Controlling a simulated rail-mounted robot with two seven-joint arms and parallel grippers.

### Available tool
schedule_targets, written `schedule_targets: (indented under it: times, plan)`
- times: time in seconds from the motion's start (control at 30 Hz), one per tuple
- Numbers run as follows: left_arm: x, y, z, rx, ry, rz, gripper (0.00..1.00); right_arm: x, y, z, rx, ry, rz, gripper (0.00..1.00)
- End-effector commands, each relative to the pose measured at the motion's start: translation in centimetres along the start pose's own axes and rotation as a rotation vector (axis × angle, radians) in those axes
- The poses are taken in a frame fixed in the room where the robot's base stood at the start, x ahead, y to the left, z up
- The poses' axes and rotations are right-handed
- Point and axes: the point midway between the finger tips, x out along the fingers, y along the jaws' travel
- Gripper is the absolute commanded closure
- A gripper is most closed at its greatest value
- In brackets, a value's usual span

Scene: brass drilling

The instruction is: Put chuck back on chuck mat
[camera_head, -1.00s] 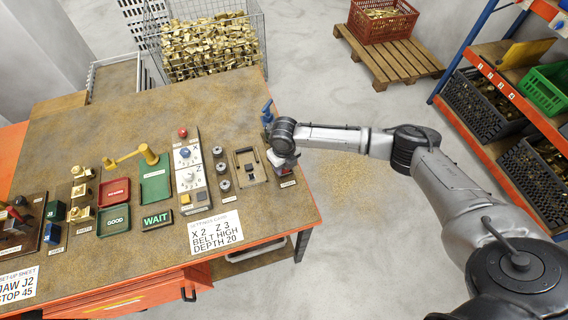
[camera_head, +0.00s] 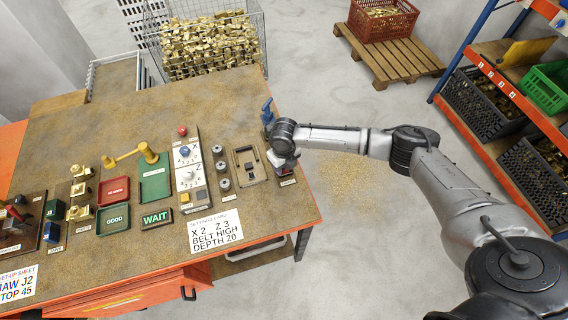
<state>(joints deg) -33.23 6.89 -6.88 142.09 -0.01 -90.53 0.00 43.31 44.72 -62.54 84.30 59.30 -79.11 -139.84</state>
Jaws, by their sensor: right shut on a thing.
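My right gripper (camera_head: 284,168) is at the right edge of the bench, pointing down, seen from above and partly covered by my own wrist. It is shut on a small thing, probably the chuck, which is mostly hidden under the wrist. Below it a small dark mat with a white label (camera_head: 288,183) shows at the bench edge; I take it for the chuck mat. Whether the held thing touches the mat cannot be told. My left gripper is not in view.
A blue clamp-like thing (camera_head: 267,112) stands just behind the wrist. A board with a black fixture (camera_head: 248,164) and several grey round parts (camera_head: 221,167) lie to the left. A settings card (camera_head: 216,234) lies in front. The bench's front right corner is clear.

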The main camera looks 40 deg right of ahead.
Motion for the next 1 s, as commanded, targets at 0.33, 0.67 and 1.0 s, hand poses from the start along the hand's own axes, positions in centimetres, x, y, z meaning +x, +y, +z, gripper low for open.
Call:
schedule_targets:
  times: [0.33,0.67,1.0]
  plan:
    - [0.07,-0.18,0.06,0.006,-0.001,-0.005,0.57,0.2,0.02,0.06,0.0,-0.002,0.001,0.97]
    - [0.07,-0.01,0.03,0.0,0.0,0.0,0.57,0.21,0.0,0.04,0.0,-0.001,0.0,0.39]
    - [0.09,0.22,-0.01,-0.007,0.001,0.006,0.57,0.38,-0.03,-0.07,0.0,0.002,-0.001,0.21]
